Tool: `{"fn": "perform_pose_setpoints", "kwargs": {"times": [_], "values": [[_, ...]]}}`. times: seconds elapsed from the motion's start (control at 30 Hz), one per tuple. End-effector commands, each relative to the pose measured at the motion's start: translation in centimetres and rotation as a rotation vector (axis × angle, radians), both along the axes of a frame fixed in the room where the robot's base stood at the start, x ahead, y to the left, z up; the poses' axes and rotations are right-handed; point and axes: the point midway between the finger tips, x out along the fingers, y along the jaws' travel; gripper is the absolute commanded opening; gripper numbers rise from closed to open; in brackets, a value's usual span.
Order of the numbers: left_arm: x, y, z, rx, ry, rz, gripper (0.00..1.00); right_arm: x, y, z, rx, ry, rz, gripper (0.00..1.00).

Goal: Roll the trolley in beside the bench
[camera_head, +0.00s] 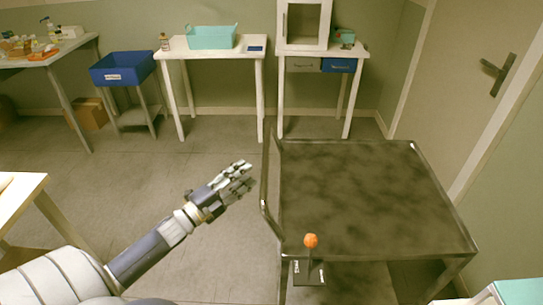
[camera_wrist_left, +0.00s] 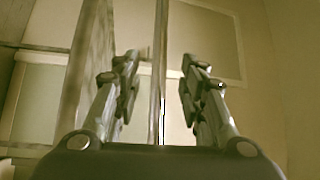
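The trolley (camera_head: 370,190) is a dark, mottled metal table with a raised rim. It stands at the right of the head view, and its upright tubular handle (camera_head: 265,180) is on its left side. My left gripper (camera_head: 250,175) is just left of this handle, pointing at it. In the left wrist view the fingers (camera_wrist_left: 158,85) are spread, with a thin metal bar (camera_wrist_left: 158,60) showing between or beyond them; contact cannot be told. Several benches are in view, and which one is meant is unclear. My right gripper is not in view.
White tables (camera_head: 212,47) stand along the back wall, beside a blue bin (camera_head: 122,70). A pale tabletop (camera_head: 18,205) is at left. Floor between is clear. A door is at right.

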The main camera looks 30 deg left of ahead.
Motion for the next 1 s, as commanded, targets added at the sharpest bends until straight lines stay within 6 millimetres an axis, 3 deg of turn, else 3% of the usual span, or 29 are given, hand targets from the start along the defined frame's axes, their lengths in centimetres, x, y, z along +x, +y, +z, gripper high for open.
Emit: {"fn": "perform_pose_setpoints", "kwargs": {"times": [0.3,0.5,0.97,1.0], "values": [[5.5,-1.2,1.1,-0.001,-0.002,0.001,0.38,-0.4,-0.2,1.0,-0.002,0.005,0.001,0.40],[7.7,-1.7,1.2,-0.002,0.000,0.001,0.38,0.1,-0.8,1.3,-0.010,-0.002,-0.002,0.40],[8.6,-2.0,1.2,-0.002,0.003,0.001,0.38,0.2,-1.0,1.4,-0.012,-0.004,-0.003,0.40],[8.6,-1.9,1.2,-0.002,0.003,0.001,0.29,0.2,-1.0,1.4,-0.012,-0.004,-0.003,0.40]]}}
